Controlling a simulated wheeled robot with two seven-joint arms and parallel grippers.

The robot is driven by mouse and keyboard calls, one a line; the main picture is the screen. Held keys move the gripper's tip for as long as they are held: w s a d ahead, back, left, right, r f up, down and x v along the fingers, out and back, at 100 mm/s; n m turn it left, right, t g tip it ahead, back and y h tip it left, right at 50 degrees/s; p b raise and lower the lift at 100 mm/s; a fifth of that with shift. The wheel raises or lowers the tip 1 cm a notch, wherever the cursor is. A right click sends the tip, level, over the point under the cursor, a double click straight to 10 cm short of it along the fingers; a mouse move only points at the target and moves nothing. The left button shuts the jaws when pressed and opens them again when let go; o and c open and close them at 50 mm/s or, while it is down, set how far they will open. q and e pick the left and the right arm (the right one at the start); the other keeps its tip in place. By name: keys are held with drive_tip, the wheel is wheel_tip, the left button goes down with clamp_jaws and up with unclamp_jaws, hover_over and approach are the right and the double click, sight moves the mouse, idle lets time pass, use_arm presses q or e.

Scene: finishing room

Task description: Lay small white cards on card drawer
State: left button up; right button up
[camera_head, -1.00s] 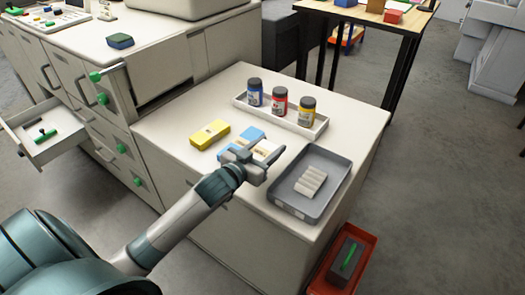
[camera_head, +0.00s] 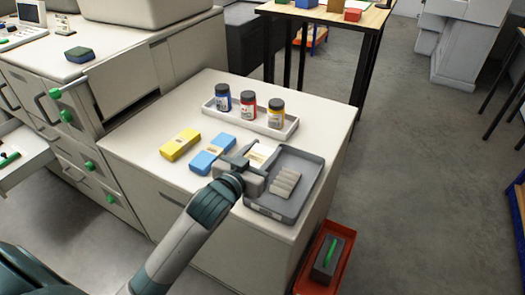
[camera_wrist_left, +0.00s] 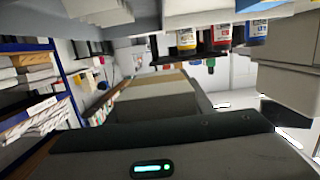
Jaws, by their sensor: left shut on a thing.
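Small white cards (camera_head: 259,151) show as a white pack with a tan middle, between the fingers of my left gripper (camera_head: 257,157). The gripper is shut on the pack, over the cabinet top beside the grey tray; my fingers and wrist partly hide it. Whether the pack clears the surface, I cannot tell. An open drawer (camera_head: 28,160) juts out at the left edge of the head view, partly cut off; I cannot tell whether it is the card drawer. My left gripper's housing (camera_wrist_left: 190,150) fills the bottom of the left wrist view. My right gripper is not in view.
A blue pack (camera_head: 213,154) and a yellow pack (camera_head: 180,144) lie left of my gripper. The grey tray (camera_head: 302,163) holds pale blocks (camera_head: 286,181). A white tray (camera_head: 290,131) with three jars stands behind. A red bin (camera_head: 340,262) is on the floor.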

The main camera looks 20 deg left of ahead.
use_arm(q)
drive_tip(key=shift+s+d+r, duration=0.1)
drive_tip(key=shift+s+d, duration=0.35)
drive_tip(key=s+d+r+y, duration=0.1)
drive_tip(key=s+d+r, duration=0.1)
drive_tip(key=s+d, duration=0.1)
drive_tip(key=shift+s+r+n, duration=0.2)
drive_tip(key=shift+s+n, duration=0.2)
drive_tip(key=shift+s, duration=0.35)
idle(0.4)
